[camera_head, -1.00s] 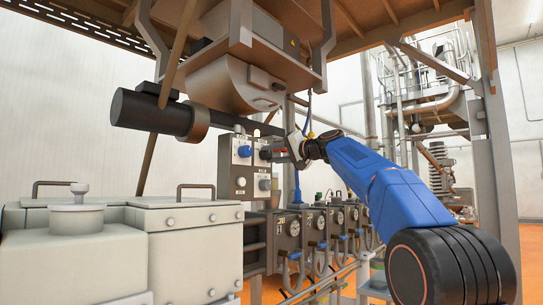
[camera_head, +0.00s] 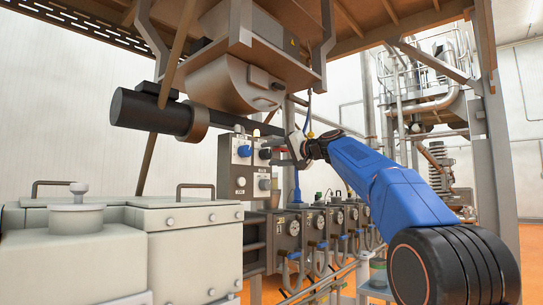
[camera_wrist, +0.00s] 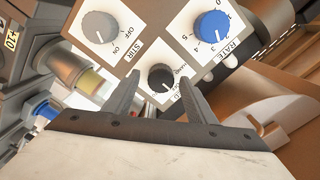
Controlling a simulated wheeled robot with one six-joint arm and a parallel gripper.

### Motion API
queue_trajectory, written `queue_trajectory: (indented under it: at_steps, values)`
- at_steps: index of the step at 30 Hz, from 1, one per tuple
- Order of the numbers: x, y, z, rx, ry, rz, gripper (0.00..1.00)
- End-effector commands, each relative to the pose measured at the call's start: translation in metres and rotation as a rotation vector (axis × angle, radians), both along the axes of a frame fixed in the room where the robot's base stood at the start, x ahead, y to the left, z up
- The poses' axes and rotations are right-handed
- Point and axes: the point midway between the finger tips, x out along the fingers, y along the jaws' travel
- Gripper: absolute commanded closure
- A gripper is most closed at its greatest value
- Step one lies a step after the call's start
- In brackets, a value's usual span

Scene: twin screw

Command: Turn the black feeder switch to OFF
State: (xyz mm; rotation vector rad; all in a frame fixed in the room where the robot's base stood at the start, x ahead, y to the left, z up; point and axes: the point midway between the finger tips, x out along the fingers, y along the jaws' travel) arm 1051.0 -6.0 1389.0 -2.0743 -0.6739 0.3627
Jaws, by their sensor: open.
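The black feeder switch (camera_wrist: 160,77) is a round dark knob on a white plate, and its printed label is partly cut off by a finger. It also shows on the control box in the head view (camera_head: 265,153). My gripper (camera_wrist: 159,75) is open, with one dark finger on each side of the knob in the wrist view. I cannot tell whether the fingers touch it. In the head view my gripper (camera_head: 281,153) is just right of the control box (camera_head: 253,167). The knob's exact setting is too small to read.
A grey STIR knob (camera_wrist: 100,27) and a blue RATE knob (camera_wrist: 212,25) sit close by on the same panel. A brown housing (camera_wrist: 265,110) is at the right of the wrist view. Pipes and gauges (camera_head: 293,228) stand below the box.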

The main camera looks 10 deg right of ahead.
Motion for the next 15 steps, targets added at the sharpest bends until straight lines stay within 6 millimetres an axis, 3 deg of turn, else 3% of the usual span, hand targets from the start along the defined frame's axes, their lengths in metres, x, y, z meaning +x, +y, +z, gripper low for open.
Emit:
queue_trajectory:
  at_steps: [15]
  values:
    - [-0.076,-0.057,0.001,0.000,-0.001,-0.004,0.49]
